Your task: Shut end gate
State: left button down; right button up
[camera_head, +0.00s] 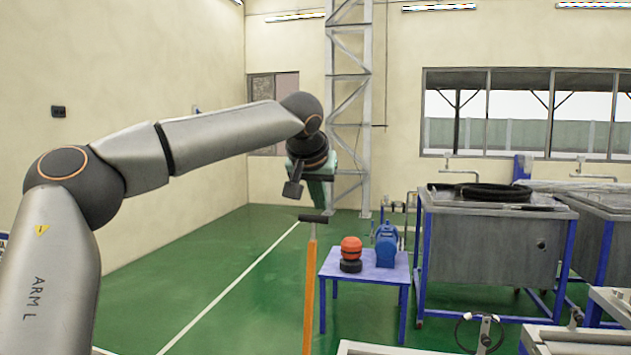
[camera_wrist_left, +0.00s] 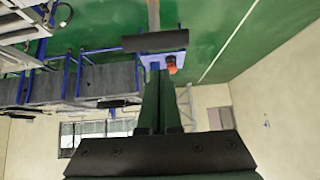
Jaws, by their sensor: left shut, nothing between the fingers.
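An upright orange bar (camera_head: 310,290) topped by a dark crossbar handle (camera_head: 314,218) stands in front of me; I cannot tell whether it belongs to the end gate. No other part that I can name as the gate shows. My left gripper (camera_head: 323,205) is shut and empty, pointing down just above and behind the handle in the head view. In the left wrist view, the shut green fingers (camera_wrist_left: 160,78) point toward the dark handle (camera_wrist_left: 155,41), which appears just beyond their tips. Contact cannot be told. My right gripper is out of view.
A small blue table (camera_head: 340,267) carries an orange-and-black round object (camera_head: 350,250) and a blue motor-like unit (camera_head: 386,246). Grey tanks (camera_head: 490,255) on blue frames stand at right. A lattice column (camera_head: 348,100) rises behind. Green floor is clear at left.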

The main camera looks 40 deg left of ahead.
pick_arm(q)
jog(key=s, duration=0.1)
jog(key=s+d, duration=0.1)
jog(key=s+f, duration=0.1)
jog(key=shift+d, duration=0.3)
jog(key=shift+s, duration=0.1)
